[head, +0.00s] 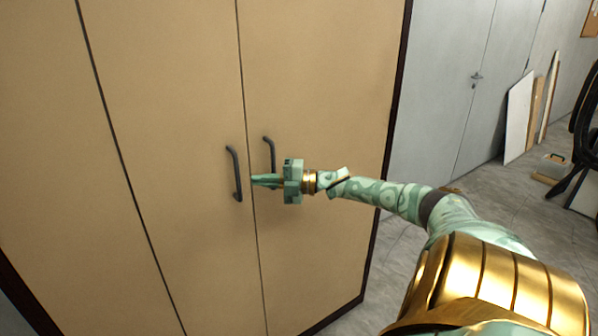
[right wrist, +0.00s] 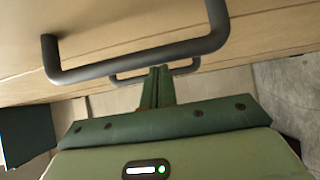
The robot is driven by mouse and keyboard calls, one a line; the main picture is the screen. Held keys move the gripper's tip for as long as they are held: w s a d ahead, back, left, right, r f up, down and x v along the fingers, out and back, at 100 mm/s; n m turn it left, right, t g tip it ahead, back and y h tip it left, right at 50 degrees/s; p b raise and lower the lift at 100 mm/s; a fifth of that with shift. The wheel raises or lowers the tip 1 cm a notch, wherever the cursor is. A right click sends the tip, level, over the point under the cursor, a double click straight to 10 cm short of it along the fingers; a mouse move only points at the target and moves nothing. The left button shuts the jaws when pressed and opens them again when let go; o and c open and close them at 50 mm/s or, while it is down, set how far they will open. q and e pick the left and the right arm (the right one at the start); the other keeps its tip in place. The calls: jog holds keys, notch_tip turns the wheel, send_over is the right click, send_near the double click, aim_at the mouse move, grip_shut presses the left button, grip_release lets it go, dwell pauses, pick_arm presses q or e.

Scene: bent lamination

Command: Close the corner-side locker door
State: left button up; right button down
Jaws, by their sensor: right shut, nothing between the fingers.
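The locker has tan doors; the right-hand door (head: 325,90), beside the dark cabinet edge, and the door to its left (head: 180,90) meet at a narrow seam and look about flush. I cannot tell for sure whether either stands slightly ajar. A dark bar handle (head: 235,173) is on the left door and another handle (head: 269,150) on the right door, partly hidden by my gripper. My right gripper (head: 255,181) is shut and empty, its tips close to the seam between the handles. In the right wrist view its fingers (right wrist: 158,72) lie near both handles; contact is unclear. My left gripper is out of view.
A grey wall with a double door (head: 480,80) lies to the right. Boards (head: 520,115) lean against it and a dark chair (head: 580,130) stands at the far right. The grey floor (head: 480,215) right of the locker is mostly clear.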

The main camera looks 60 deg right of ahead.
jog(key=p+v, duration=0.3)
jog(key=v, duration=0.9)
jog(key=shift+p, duration=0.3)
